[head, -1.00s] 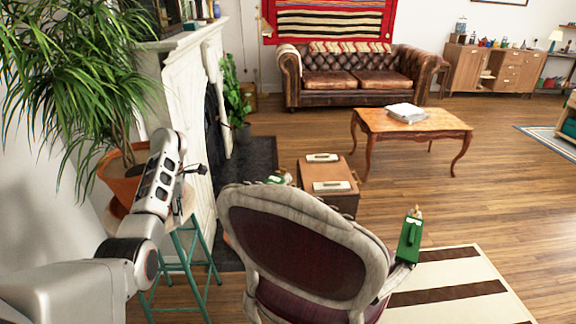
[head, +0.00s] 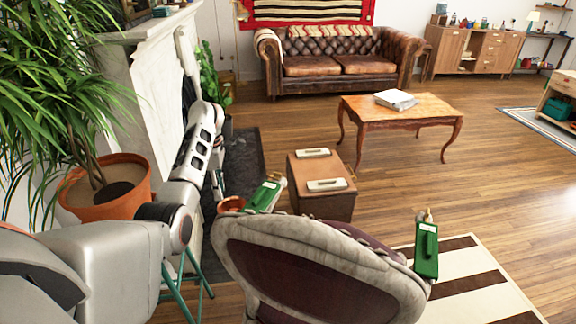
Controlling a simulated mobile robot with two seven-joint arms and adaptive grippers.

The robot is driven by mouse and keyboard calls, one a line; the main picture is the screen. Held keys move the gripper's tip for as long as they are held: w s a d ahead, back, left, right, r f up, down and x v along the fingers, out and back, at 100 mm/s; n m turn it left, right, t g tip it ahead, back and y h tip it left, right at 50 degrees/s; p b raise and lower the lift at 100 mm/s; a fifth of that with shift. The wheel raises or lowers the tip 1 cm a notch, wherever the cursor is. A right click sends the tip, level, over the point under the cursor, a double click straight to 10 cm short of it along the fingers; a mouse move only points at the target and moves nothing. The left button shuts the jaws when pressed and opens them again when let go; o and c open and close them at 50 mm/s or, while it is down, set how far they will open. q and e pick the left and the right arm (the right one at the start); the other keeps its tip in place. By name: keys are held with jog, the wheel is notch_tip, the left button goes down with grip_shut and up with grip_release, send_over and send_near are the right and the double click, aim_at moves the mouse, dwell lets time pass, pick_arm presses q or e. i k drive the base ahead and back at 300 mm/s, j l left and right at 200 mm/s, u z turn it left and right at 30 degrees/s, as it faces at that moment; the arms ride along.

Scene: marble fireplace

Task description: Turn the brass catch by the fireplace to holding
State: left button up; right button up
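My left arm reaches in from the left along the fireplace (head: 150,85). My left gripper (head: 218,182) is at the far end of that arm, low in front of the hearth, small and partly hidden by my own arm. I cannot tell whether its fingers are open or shut. No brass catch can be made out by the fireplace; my arm covers part of that side. My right gripper is not in view.
An upholstered chair (head: 320,262) stands close in front, with green boxes (head: 427,252) at its sides. A potted plant (head: 108,195) is at left. A brown case (head: 322,190) stands beyond the chair. Open wooden floor lies right of it.

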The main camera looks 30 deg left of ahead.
aim_at(277, 175)
jog(key=j+z, duration=0.45)
jog(key=j, duration=0.25)
jog(key=j+z, duration=0.45)
jog(key=j, duration=0.3)
